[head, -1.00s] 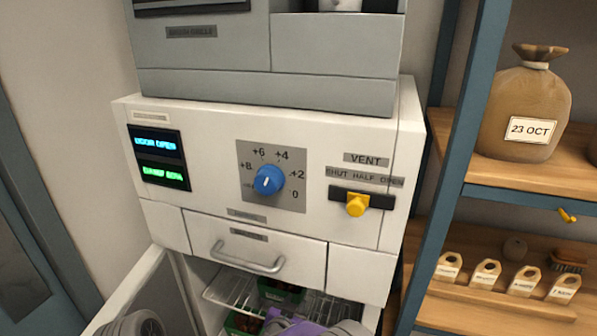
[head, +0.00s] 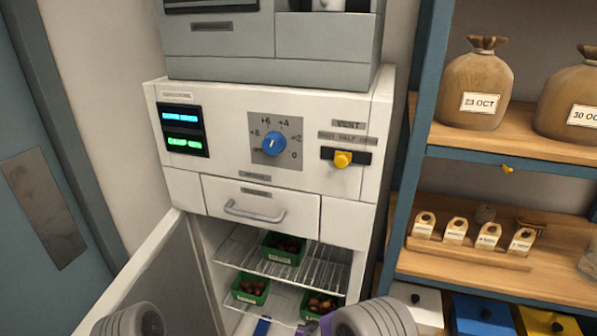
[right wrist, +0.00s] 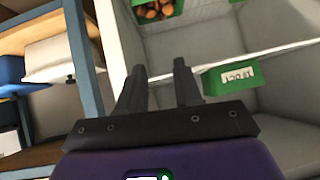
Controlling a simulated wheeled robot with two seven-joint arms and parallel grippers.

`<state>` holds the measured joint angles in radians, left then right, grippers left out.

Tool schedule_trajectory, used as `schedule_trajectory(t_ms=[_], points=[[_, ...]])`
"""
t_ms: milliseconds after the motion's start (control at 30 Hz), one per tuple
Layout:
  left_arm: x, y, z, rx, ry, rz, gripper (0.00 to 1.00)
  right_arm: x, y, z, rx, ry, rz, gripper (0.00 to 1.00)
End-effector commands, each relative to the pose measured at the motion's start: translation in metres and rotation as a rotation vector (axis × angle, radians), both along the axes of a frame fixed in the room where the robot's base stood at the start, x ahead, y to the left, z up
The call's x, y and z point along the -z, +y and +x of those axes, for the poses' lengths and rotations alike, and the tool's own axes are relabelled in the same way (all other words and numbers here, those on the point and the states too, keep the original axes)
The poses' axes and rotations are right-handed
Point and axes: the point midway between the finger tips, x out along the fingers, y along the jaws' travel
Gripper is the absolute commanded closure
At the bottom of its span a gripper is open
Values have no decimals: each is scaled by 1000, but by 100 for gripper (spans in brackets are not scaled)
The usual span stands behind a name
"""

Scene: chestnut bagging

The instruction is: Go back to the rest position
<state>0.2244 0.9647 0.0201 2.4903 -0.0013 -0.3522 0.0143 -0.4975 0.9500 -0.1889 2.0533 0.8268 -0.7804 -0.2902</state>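My right gripper (right wrist: 160,78) shows in the right wrist view with its two dark fingers apart and nothing between them. It points into or toward the open cabinet, near a green box with a white label (right wrist: 233,78). In the head view only parts of my arms show at the bottom edge. My left gripper is out of view. The white cabinet (head: 330,205) has its lower door (head: 160,275) open to the left.
Green boxes of chestnuts (head: 283,258) stand on wire shelves (head: 325,265) inside the cabinet. A wooden shelf unit with a blue frame (head: 405,150) stands close on the right, holding sacks (head: 475,95) and several small tagged blocks (head: 456,230).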

Motion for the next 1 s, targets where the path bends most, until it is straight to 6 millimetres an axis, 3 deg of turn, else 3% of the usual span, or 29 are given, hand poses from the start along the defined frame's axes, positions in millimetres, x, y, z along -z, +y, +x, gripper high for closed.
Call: schedule_trajectory(t_ms=[167, 300, 400, 533, 700, 1000], points=[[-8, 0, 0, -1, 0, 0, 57, 61, -37, -58, -56, 241, 85, 66], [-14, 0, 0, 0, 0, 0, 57, 100, -54, -136, -117, 483, 214, 66], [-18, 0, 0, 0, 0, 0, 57, 111, -56, -189, -157, 626, 309, 66], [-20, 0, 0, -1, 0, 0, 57, 112, -52, -239, -199, 753, 405, 66], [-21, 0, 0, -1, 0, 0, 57, 109, -49, -266, -225, 816, 457, 66], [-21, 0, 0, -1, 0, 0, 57, 109, -49, -267, -228, 818, 459, 66]])
